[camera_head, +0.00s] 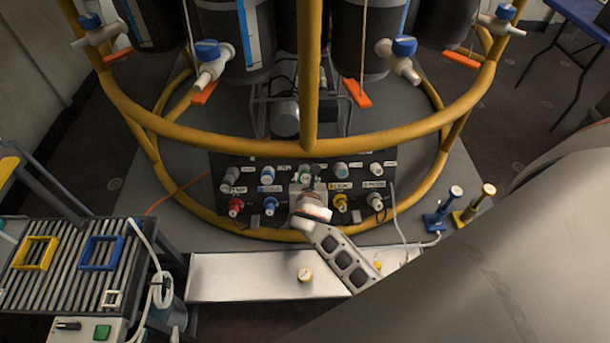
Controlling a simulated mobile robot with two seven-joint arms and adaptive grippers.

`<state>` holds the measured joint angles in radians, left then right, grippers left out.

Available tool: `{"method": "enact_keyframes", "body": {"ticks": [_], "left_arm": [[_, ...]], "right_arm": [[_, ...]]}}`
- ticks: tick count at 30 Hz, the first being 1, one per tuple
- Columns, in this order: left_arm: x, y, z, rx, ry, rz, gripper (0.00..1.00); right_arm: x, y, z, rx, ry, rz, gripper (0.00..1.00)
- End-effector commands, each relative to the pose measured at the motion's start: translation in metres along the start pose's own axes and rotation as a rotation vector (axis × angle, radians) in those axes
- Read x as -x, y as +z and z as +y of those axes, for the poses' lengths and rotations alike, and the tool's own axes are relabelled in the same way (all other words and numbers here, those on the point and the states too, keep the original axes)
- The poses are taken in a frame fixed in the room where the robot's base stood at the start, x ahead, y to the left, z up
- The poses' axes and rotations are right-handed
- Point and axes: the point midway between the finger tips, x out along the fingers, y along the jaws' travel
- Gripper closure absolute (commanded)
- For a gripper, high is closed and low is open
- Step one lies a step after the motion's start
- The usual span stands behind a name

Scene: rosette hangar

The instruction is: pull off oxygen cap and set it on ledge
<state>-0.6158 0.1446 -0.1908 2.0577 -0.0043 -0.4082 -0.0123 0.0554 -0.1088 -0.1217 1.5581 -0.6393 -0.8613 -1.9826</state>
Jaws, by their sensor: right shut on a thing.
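The black connector panel (322,162) stands in the middle, with two rows of coloured fittings and small labels. My right gripper (304,188) reaches up to the middle of the panel's lower row. It is shut on what appears to be the oxygen cap, whose body and label are mostly hidden behind the fingers. I cannot tell whether the cap is still seated on its fitting. The pale ledge (235,277) runs below the panel. My left gripper is not in view.
A yellow tube frame (309,90) curves around the panel. Red (236,206), blue (270,204) and yellow (340,202) fittings flank my gripper. The left part of the ledge is clear. A slatted table (75,285) stands left; blue (437,216) and yellow (470,210) stands sit right.

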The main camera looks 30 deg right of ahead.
Motion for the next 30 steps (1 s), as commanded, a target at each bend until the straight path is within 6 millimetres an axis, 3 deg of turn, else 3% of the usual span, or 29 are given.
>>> {"method": "enact_keyframes", "body": {"ticks": [30], "left_arm": [[0.009,-0.038,-0.012,-0.005,-0.016,0.041,0.6]], "right_arm": [[0.03,0.001,0.001,0.001,0.001,-0.001,1.0]]}}
